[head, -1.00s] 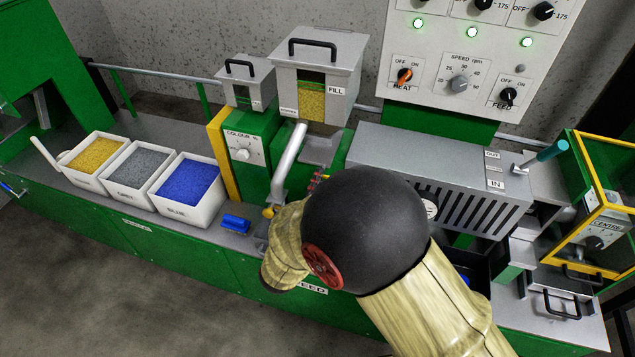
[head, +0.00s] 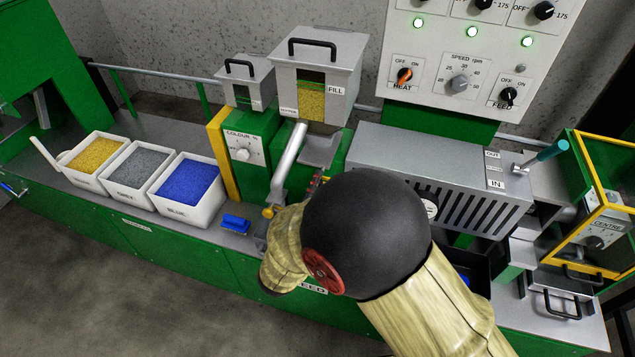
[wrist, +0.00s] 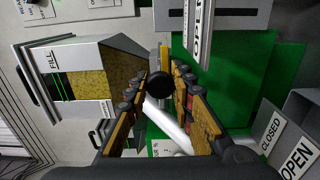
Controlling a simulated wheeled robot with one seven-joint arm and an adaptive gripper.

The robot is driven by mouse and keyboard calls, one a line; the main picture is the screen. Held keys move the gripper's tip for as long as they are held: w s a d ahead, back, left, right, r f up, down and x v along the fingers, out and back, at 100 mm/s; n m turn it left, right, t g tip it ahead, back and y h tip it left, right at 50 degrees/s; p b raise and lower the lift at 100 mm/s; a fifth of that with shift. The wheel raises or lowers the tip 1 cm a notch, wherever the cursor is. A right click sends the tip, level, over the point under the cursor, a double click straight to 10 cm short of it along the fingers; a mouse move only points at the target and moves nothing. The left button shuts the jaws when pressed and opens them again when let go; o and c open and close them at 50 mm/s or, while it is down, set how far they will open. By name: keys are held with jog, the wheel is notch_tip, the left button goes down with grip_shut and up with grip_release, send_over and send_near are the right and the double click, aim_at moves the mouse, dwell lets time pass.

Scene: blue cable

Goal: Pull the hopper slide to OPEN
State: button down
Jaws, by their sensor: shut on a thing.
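The hopper (head: 345,75), a grey box marked FILL with yellow granules in its window, stands at the back middle in the head view. It lies sideways at the left in the wrist view (wrist: 112,55). My gripper (wrist: 160,88) is shut on a round black knob (wrist: 159,81), which sits between its fingertips. A yellow strip (wrist: 165,55) shows just beyond the knob. A white plate marked OPEN (wrist: 198,30) is close by. In the head view my arm hides the gripper and knob. I cannot tell how far the slide is out.
CLOSED (wrist: 270,128) and OPEN (wrist: 297,160) labels are on a grey part at the wrist view's right. A slanting grey pipe (head: 289,160) stands below the hopper. A slotted grey housing (head: 455,180) is to its right. White bins (head: 197,212) and a blue item (head: 236,222) are left.

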jog(key=b+v, duration=0.1)
jog(key=v, duration=0.4)
jog(key=shift+s+f, duration=0.2)
jog(key=shift+s, duration=0.1)
jog(key=c, duration=2)
grip_release()
jog(key=shift+o, duration=0.8)
jog(key=shift+s+a, duration=0.1)
jog(key=shift+s, duration=0.05)
jog(key=o, duration=0.3)
jog(key=shift+r, duration=0.15)
jog(key=v, duration=1.2)
